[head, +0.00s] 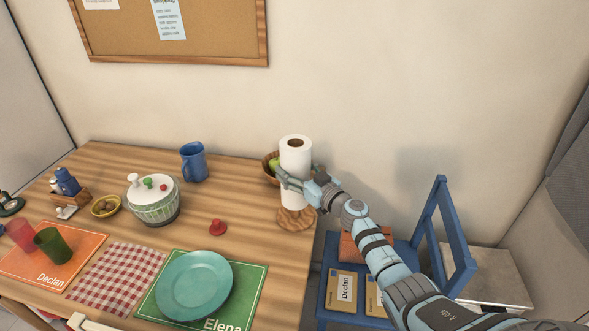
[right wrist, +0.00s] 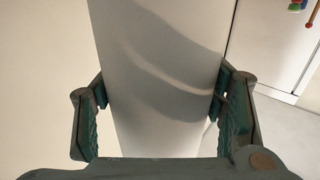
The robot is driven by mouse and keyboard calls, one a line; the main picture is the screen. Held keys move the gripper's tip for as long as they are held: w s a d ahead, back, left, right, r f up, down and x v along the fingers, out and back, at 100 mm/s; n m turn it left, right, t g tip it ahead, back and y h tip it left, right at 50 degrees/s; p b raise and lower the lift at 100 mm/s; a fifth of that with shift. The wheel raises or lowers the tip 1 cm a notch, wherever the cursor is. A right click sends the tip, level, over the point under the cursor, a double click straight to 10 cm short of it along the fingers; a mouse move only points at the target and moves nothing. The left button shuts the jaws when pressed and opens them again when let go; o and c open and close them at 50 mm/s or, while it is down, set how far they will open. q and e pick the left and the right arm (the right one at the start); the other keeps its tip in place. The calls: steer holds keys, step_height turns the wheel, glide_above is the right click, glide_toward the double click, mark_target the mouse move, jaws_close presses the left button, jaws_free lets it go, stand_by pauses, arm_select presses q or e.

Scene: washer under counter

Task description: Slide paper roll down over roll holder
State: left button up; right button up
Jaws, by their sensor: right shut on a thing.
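The white paper roll (head: 295,155) is upright near the right end of the table. My right gripper (head: 292,181) is shut on it; in the right wrist view the fingers flank the paper roll (right wrist: 165,75) on both sides. The round wooden base of the roll holder (head: 296,220) shows directly below the roll, on the table. The holder's post cannot be seen, and I cannot tell whether it is inside the roll. The roll's lower end looks close to the base; the exact gap is unclear. My left gripper is not in view.
A wicker bowl with green fruit (head: 272,165) stands just behind the roll. A blue mug (head: 193,162), a salad spinner (head: 152,203), a red stopper-like piece (head: 217,227) and a teal plate (head: 194,285) are further left. A blue chair (head: 440,240) stands right of the table.

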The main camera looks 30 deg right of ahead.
steer(key=shift+f+b, duration=2.1)
steer(key=shift+f, duration=0.6)
steer(key=o, duration=1.3)
steer(key=shift+r, duration=0.1)
steer(key=v, duration=1.2)
